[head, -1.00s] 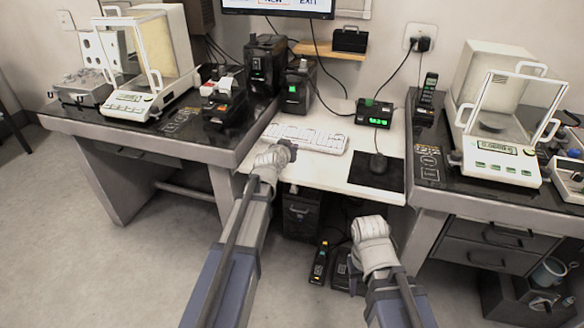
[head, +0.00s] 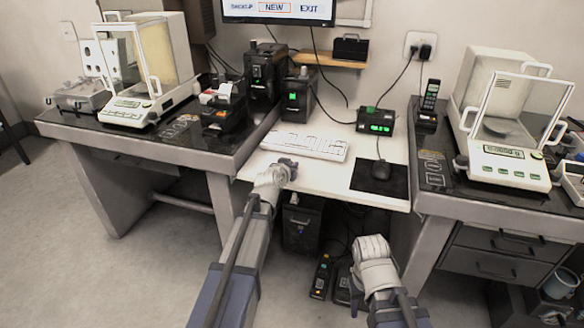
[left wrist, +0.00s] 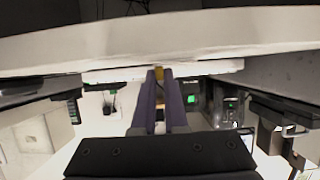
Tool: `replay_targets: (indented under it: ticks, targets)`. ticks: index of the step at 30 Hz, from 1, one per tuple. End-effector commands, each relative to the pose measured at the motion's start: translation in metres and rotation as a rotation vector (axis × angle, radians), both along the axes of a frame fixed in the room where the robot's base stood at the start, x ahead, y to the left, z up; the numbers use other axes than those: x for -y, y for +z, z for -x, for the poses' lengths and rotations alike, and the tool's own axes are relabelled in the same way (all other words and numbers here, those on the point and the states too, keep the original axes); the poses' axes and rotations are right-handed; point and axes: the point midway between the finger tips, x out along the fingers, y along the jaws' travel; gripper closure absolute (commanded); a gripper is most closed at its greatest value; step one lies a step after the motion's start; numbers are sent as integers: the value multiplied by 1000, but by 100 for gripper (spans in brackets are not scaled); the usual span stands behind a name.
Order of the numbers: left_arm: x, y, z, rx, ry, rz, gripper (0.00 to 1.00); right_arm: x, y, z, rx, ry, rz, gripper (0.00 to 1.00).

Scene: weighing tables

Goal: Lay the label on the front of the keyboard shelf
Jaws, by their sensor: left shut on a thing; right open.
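The keyboard shelf (head: 335,180) is the white board between the two dark tables. Its front edge faces me. My left gripper (head: 291,166) is at the front left part of the shelf, in front of the keyboard. In the left wrist view its two purple fingers (left wrist: 160,75) are close together around a small yellowish piece (left wrist: 159,86), probably the label; its print and shape cannot be made out. The pale shelf (left wrist: 200,68) spans that view just beyond the fingertips. My right gripper (head: 373,246) is low in front of the shelf, its jaws mostly hidden by the wrist.
A white keyboard (head: 304,145), a black mouse pad (head: 379,179) and a display with green digits (head: 376,121) are on the shelf. Balances stand on the left table (head: 190,160) and right table (head: 480,205). A dark box (head: 302,225) stands below the shelf.

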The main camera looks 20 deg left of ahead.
Motion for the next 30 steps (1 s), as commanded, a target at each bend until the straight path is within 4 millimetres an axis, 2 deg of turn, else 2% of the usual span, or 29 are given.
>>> replay_targets:
  ticks: [3, 4, 11, 23, 30]
  targets:
    - [0, -5, 0, 0, 0, 0, 100, 0, -5, 0, 0, 0, 1, 50]
    - [0, -3, 0, 0, 0, 0, 86, 0, -3, 0, 0, 0, 1, 50]
    - [0, -3, 0, 0, 0, 0, 60, 0, -3, 0, 0, 0, 1, 50]
    - [0, 1, 0, 0, 0, 0, 59, 0, 1, 0, 0, 0, 0, 50]
    - [-1, 14, 28, 0, 0, 1, 59, 0, 14, 0, 0, 0, -1, 50]
